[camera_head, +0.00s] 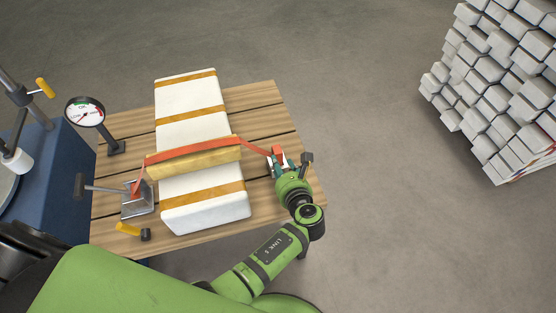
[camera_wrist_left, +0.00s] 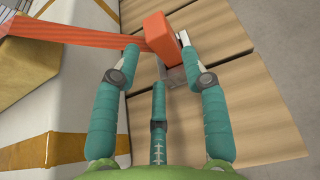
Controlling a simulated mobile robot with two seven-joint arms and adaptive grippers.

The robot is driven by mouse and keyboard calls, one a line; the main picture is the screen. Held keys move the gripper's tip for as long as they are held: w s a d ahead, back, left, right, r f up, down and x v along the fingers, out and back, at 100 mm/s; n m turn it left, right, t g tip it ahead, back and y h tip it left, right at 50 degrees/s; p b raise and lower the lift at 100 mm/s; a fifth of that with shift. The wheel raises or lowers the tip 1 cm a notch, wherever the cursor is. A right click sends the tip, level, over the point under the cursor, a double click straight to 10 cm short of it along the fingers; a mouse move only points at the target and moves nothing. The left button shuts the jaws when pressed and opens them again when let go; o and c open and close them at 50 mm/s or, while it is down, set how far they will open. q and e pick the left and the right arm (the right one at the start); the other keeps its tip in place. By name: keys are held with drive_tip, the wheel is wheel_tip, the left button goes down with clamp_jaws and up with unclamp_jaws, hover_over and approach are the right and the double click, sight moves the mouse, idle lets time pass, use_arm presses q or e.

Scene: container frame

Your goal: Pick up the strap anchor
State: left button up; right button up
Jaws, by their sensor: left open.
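The strap anchor (camera_head: 277,150) looks like an orange block at the right end of the orange strap (camera_head: 195,147). In the left wrist view the anchor (camera_wrist_left: 156,33) stands by a small grey metal bracket (camera_wrist_left: 174,76) on the wood. My left gripper (camera_head: 280,163) is at the anchor, with its three teal fingers open. In the left wrist view two fingers (camera_wrist_left: 158,48) lie on either side of the block's lower part, and the third is below it. Contact cannot be told. My right gripper is not in view.
A white package with yellow bands (camera_head: 190,110) lies on the wooden pallet (camera_head: 262,100), the strap crossing it over a tan block (camera_head: 195,162). A metal ratchet (camera_head: 138,198), a gauge (camera_head: 85,112) and a blue bench (camera_head: 60,170) are at left. Stacked white bars (camera_head: 500,80) stand far right.

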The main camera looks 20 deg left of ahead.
sight(276, 149)
use_arm(q)
drive_tip(key=b+x, duration=0.2)
drive_tip(key=x, duration=0.2)
drive_tip(key=shift+w+a, duration=0.1)
drive_tip(key=shift+w+a+b, duration=0.15)
drive_tip(key=shift+w+b, duration=0.05)
drive_tip(key=shift+b, duration=0.15)
drive_tip(key=shift+r, duration=0.1)
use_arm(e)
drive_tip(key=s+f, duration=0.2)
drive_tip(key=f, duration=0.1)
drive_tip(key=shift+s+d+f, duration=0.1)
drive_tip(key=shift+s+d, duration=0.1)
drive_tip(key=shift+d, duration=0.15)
use_arm(q)
drive_tip(key=shift+c, duration=0.4)
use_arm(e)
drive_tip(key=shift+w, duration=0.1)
use_arm(q)
drive_tip(key=c, duration=0.7)
clamp_jaws()
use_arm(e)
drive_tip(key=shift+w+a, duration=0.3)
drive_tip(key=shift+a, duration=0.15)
use_arm(q)
drive_tip(key=shift+r, duration=0.1)
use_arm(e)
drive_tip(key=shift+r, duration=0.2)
